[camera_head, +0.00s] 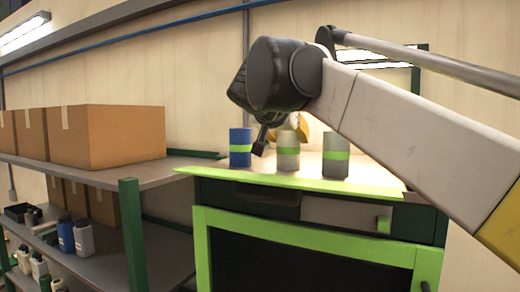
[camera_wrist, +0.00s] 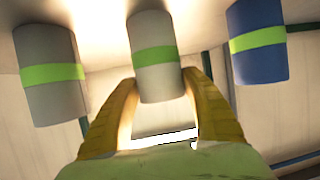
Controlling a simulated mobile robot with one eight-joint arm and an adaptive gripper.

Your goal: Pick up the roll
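Three cylindrical rolls stand upright in a row on the cabinet top. The middle roll (camera_head: 288,148) is grey with a green band; it also shows in the wrist view (camera_wrist: 158,83). A similar grey roll (camera_head: 336,168) is on the right in the head view and shows at the left of the wrist view (camera_wrist: 55,100). A blue roll (camera_head: 240,136) with a green band shows at the right of the wrist view (camera_wrist: 260,65). My gripper (camera_wrist: 161,82) has its yellow fingers apart on either side of the middle roll's end. Whether they touch it is unclear.
The cabinet has a bright green top edge (camera_head: 290,184). A shelf on the left holds cardboard boxes (camera_head: 105,136), with several bottles (camera_head: 83,237) lower down. The two other rolls stand close on both sides of the middle one.

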